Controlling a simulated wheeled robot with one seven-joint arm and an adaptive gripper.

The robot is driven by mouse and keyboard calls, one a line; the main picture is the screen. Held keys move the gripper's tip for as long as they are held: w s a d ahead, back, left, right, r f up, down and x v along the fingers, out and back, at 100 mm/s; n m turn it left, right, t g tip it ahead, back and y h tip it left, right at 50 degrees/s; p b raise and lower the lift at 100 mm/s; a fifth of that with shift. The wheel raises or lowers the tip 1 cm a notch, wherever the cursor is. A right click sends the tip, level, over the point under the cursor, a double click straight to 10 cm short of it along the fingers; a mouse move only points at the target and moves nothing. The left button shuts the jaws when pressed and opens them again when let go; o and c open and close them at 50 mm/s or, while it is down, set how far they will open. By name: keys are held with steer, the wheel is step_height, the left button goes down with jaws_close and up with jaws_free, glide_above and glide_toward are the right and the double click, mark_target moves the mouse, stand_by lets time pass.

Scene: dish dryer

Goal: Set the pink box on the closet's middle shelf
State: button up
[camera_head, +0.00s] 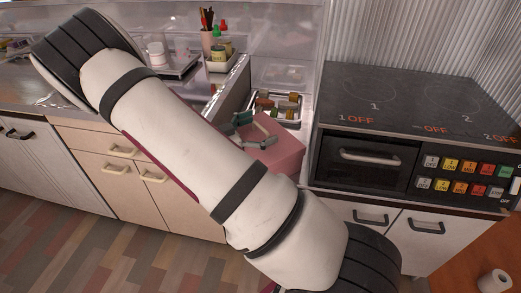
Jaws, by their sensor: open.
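The pink box (285,151) is at the middle of the view, by the counter edge left of the stove. My arm crosses in front and hides its left and lower parts. My gripper (259,130) is open at the box's top, with its fingers spread over the near upper side. I cannot tell whether the fingers touch the box or what supports it. I cannot make out an open closet with a middle shelf in this view.
A stove (395,97) with an oven and coloured buttons stands to the right. A tray of small items (277,108) lies behind the box. Cabinets with handles (112,160) run along the left. A white roll (494,281) lies on the floor at lower right.

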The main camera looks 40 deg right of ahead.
steer(key=c, duration=2.1)
steer(key=shift+r, duration=0.1)
